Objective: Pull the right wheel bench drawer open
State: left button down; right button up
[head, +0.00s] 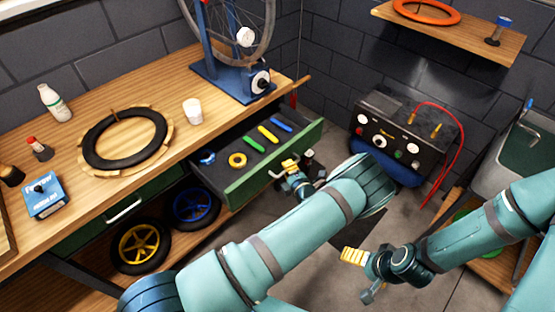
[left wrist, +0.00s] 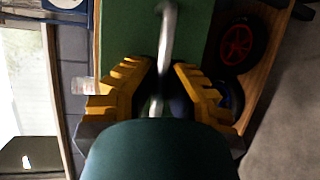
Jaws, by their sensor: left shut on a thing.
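The right bench drawer (head: 262,172) is pulled out from under the wooden bench top, with its green front facing the room. My left gripper (head: 291,166) is at the outside of this front. In the left wrist view, the drawer's pale bar handle (left wrist: 168,35) runs between the yellow fingers of my left gripper (left wrist: 163,72), which is shut on it; the fingers hide part of the bar. My right gripper (head: 353,257) hangs over the floor, away from the drawer; its finger gap cannot be made out.
A tyre (head: 125,140), a white cup (head: 192,111) and a blue wheel stand (head: 235,80) are on the bench. A black machine (head: 400,130) stands beyond the drawer, right.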

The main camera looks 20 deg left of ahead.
pick_arm(q)
jog(key=shift+s+d, duration=0.15)
jog(key=shift+d, duration=0.35)
jog(key=shift+s+d, duration=0.15)
jog(key=shift+d, duration=0.35)
jog(key=c, duration=1)
grip_release()
jog(key=shift+s, duration=0.1)
jog(key=v, duration=0.7)
jog(key=shift+s+d+r, duration=0.1)
